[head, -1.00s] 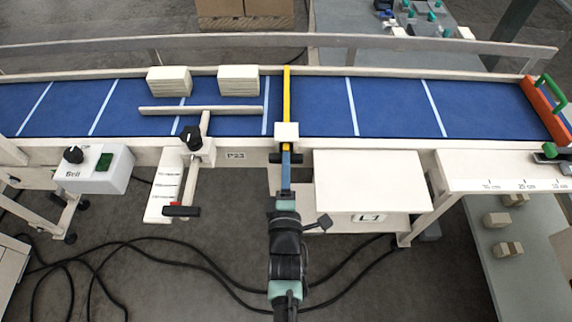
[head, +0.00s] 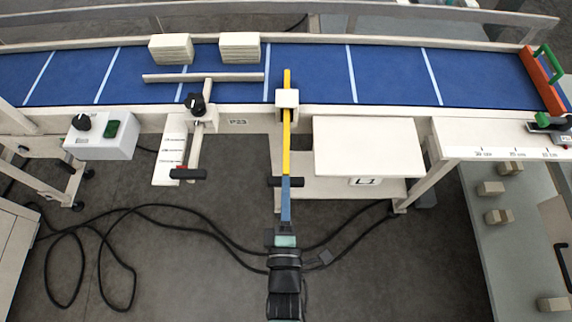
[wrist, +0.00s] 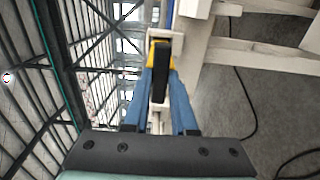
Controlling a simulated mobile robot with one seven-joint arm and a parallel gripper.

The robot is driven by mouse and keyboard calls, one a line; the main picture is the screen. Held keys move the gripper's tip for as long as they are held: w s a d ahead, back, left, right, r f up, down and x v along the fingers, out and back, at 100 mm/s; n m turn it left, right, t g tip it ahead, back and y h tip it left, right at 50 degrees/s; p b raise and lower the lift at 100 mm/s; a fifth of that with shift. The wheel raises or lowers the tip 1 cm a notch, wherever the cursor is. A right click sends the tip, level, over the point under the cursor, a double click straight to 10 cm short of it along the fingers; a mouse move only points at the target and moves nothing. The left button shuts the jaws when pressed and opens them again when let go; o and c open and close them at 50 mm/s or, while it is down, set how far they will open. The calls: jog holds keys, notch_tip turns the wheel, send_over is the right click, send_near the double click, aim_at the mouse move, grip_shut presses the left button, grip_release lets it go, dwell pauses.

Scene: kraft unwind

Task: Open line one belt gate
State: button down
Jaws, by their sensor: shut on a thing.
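The belt gate is a yellow bar (head: 286,140) that runs through a white guide block (head: 287,98) on the near rail of the blue belt (head: 395,75). Its far end reaches only a short way over the belt, and most of the bar sticks out on my side. My gripper (head: 286,184) is shut on the black cross handle (head: 272,182) at the bar's near end. In the wrist view the blue fingers (wrist: 163,85) stand on either side of the black handle (wrist: 161,70), with yellow behind it.
Two pale block stacks (head: 171,48) (head: 240,46) sit on the belt, left of the gate, behind a pale guide bar (head: 203,78). A red stop (head: 541,80) crosses the belt's right end. Cables lie on the floor.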

jog(key=shift+s, duration=0.85)
jog(key=c, duration=0.7)
grip_release()
jog(key=shift+s+b, duration=1.9)
jog(key=shift+s, duration=4.55)
